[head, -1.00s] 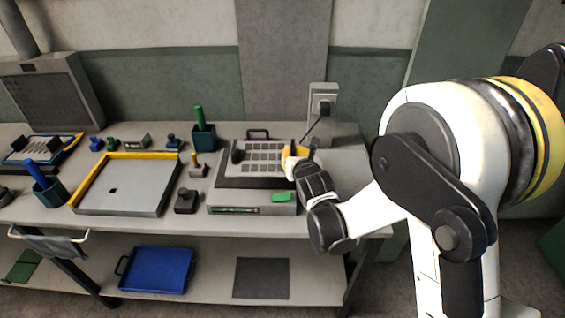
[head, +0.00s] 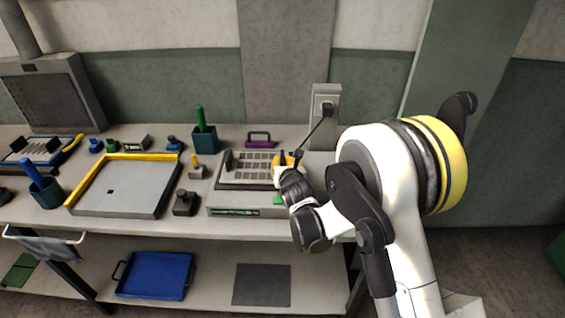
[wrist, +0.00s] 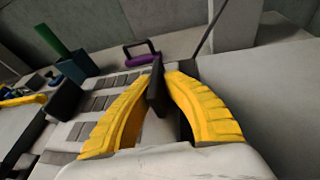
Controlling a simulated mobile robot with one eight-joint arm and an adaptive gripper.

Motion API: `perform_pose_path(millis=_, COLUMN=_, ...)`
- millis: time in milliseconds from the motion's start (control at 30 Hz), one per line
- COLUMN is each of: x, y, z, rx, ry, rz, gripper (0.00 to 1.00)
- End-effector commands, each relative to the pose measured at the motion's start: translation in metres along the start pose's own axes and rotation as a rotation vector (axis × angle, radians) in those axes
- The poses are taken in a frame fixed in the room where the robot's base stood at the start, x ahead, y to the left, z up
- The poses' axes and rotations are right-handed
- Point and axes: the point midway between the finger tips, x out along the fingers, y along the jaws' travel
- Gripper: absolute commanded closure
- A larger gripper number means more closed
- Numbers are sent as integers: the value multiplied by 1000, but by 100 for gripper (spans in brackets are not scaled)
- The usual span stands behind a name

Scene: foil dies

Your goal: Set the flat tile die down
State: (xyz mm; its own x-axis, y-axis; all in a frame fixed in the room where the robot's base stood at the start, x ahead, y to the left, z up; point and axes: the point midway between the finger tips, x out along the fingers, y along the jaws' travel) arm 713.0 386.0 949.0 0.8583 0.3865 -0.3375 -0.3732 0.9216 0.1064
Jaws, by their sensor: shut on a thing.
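The flat tile die (head: 252,170) is a pale plate with rows of grey rectangular tiles and an upright black handle at each side. It lies roughly level over the grey bench unit (head: 222,210), which has a green patch at its front right. My gripper (head: 285,162) has yellow fingers and is shut on the die's right handle. In the wrist view, my gripper (wrist: 156,92) pinches that dark handle, and the tiled face of the die (wrist: 92,104) stretches to the left. I cannot tell whether the die's underside touches the unit.
A small dark stamp block (head: 186,203) and a yellow-edged tray (head: 125,190) are to the left. A wall socket post (head: 325,105) with a cable stands behind right.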

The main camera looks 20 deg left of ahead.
Motion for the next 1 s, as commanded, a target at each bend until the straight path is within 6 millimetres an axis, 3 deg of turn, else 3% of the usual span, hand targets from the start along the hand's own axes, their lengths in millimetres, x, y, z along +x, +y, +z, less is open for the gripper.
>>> perform_pose_path(millis=133, x=1, y=0, z=-2, rx=1, ry=-2, rz=1, gripper=100)
perform_pose_path(millis=200, x=1, y=0, z=-2, rx=0, ry=0, rz=0, gripper=72)
perform_pose_path(millis=567, x=-1, y=0, z=2, rx=0, ry=0, rz=0, gripper=71)
perform_pose_path(millis=667, x=-12, y=0, z=2, rx=0, ry=0, rz=0, gripper=71)
perform_pose_path(millis=1000, x=-87, y=1, z=2, rx=0, ry=0, rz=1, gripper=71)
